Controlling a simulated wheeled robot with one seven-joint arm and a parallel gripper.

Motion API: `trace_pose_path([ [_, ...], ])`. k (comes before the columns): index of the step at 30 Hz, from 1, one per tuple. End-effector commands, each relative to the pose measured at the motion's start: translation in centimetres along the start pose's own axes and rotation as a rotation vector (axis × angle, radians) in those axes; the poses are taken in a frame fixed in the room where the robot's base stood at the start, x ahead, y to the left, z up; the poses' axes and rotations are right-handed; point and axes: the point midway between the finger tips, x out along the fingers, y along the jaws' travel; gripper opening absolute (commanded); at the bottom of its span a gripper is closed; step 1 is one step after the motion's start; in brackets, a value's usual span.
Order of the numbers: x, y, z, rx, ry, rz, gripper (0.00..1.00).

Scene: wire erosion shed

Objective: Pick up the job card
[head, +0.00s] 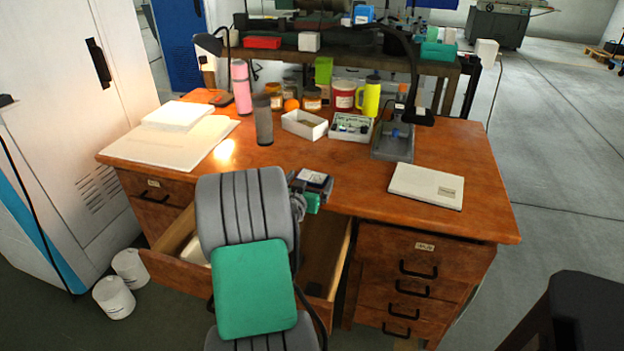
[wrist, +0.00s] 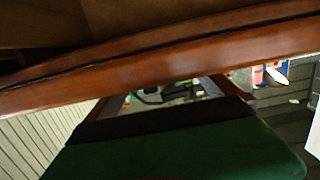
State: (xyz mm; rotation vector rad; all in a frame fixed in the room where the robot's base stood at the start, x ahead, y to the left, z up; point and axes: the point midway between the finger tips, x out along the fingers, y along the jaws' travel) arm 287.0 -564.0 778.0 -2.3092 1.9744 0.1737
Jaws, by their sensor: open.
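I cannot make out the job card for certain in either view. My gripper (head: 311,192) is at the front edge of the desk in the head view, above the open drawer (head: 318,262), with its fingertips not clear. It looks open, and I see nothing held in it. My grey and green arm hides much of the drawer's inside. A pale item (head: 192,250) shows at the drawer's left part. The wrist view is filled by a brown wooden edge (wrist: 150,72) close by and a green surface (wrist: 180,150) below.
The desk (head: 350,180) holds a pale flat case (head: 426,186) at right and white sheets or folders (head: 175,143) at left. A pink bottle (head: 241,87), a yellow flask (head: 369,96), jars and a white tray (head: 304,124) stand at the back.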

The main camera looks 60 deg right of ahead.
Motion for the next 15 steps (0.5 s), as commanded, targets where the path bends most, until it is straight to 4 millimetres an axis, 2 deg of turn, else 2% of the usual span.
trace_pose_path([
  [6, 0.16, -0.03, -0.01, -0.001, 0.0, -0.001, 1.0],
  [15, 0.13, -0.04, -0.01, -0.001, 0.0, -0.001, 0.75],
])
